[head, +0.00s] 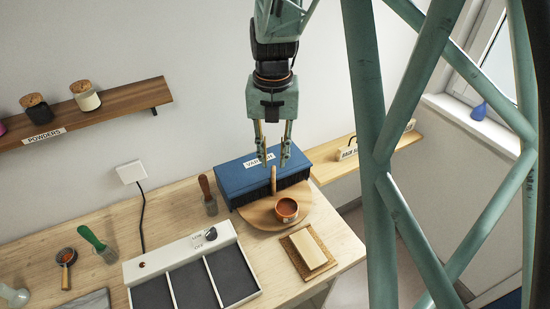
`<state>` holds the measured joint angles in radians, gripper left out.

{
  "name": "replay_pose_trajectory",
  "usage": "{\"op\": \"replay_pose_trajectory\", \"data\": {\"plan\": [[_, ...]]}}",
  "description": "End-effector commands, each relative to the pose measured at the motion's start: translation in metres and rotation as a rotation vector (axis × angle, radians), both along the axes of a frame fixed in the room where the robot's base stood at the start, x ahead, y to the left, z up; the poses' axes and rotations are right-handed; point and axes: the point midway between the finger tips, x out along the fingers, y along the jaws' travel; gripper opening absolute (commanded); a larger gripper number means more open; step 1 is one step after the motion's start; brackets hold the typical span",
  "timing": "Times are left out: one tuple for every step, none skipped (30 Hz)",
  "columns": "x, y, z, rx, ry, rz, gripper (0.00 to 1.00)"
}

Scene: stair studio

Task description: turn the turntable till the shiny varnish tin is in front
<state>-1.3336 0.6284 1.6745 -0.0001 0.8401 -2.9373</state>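The turntable (262,218) is a round wooden disc on the bench. Its rear part is under a blue box (245,177) with a label that seems to read "VARNISH" and a dark bristle-like front edge. An upright wooden peg (273,181) stands in front of the box, apparently on the disc. A small orange-brown pot (287,208) stands on the exposed front part. No shiny tin is visible; what is under the box is hidden. My gripper (274,163) points down above the box and peg, fingers apart, empty.
A brush (208,196) stands left of the box. A grey-trayed panel with a knob (196,270) lies front left. A pale block on a brown mat (308,249) lies in front of the turntable. A wall shelf (113,107) with jars is at left; a lower shelf (372,158) is at right.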

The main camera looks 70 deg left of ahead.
Motion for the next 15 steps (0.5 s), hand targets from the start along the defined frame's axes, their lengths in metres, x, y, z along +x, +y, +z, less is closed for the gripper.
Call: {"op": "replay_pose_trajectory", "data": {"plan": [[0.0, 0.001, 0.007, 0.004, -0.001, 0.001, 0.22], [0.0, 0.001, 0.01, 0.004, -0.001, 0.001, 0.22], [0.0, 0.001, 0.014, 0.004, -0.001, 0.001, 0.22], [0.0, 0.001, 0.017, 0.004, -0.001, 0.001, 0.22], [0.0, 0.001, 0.019, 0.004, -0.001, 0.001, 0.22], [-0.001, 0.001, 0.022, 0.005, -0.001, 0.001, 0.22], [-0.001, 0.001, 0.023, 0.005, -0.001, 0.001, 0.22], [-0.001, 0.001, 0.025, 0.005, -0.001, 0.001, 0.22], [-0.001, 0.001, 0.027, 0.004, -0.001, 0.001, 0.22], [-0.001, 0.001, 0.028, 0.004, -0.001, 0.001, 0.22], [-0.001, 0.001, 0.028, 0.004, -0.001, 0.001, 0.22], [-0.001, 0.001, 0.029, 0.004, -0.001, 0.001, 0.22], [-0.001, 0.001, 0.03, 0.004, -0.001, 0.001, 0.22], [-0.001, 0.0, 0.03, 0.004, -0.001, 0.001, 0.22], [-0.001, 0.0, 0.03, 0.003, 0.0, 0.001, 0.22]]}}
